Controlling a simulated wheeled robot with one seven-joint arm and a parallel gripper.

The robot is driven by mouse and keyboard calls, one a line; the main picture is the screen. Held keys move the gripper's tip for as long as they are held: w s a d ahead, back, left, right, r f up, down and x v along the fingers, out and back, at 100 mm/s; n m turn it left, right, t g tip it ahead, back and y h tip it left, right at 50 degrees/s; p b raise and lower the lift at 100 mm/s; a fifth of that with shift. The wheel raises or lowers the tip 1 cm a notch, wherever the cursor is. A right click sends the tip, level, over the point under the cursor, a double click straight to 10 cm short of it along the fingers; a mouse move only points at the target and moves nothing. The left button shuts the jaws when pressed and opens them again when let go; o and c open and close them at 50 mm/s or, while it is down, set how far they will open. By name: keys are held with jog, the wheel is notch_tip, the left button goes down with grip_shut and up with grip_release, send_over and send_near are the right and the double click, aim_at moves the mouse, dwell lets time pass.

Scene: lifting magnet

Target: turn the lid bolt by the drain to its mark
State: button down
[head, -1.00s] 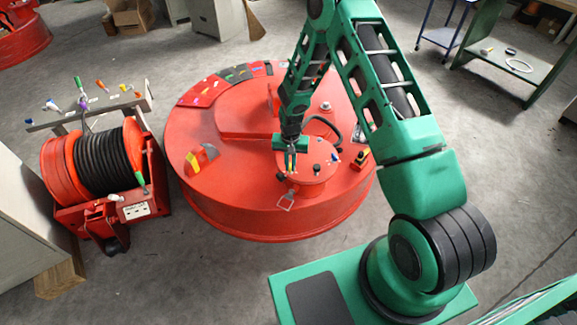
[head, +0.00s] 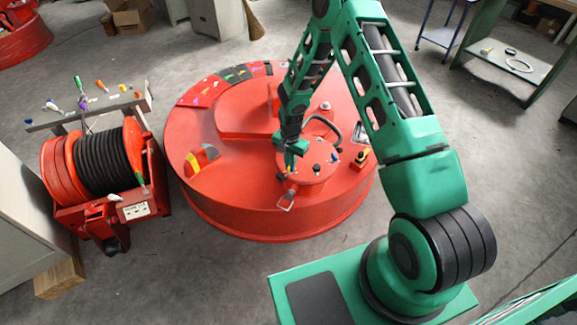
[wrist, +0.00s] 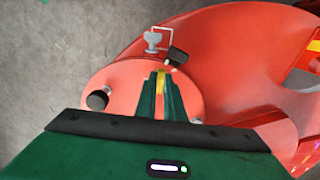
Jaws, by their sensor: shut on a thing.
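The round red lid (head: 318,174) sits on top of the big red magnet (head: 235,210). The drain (wrist: 152,40), a grey fitting with a thin light frame, is at the lid's edge in the wrist view and at its lower left in the head view (head: 287,199). My gripper (wrist: 160,76) is down at the lid near the drain, shut on the lid bolt there. A yellow part (wrist: 160,84) shows between the fingers; the fingers hide most of the grip. I cannot make out the mark.
Another black knob (wrist: 97,100) stands on the lid. A black curved hose (head: 334,125) and a yellow-and-black fitting (head: 361,158) are close by. A red cable reel (head: 100,165) stands to the left of the magnet. The grey floor between them is clear.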

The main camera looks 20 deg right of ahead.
jog(key=c, duration=1.9)
grip_release()
jog(key=shift+o, duration=0.2)
jog(key=shift+r, duration=0.1)
notch_tip(320, 180, up, 10)
jog(key=shift+r, duration=0.25)
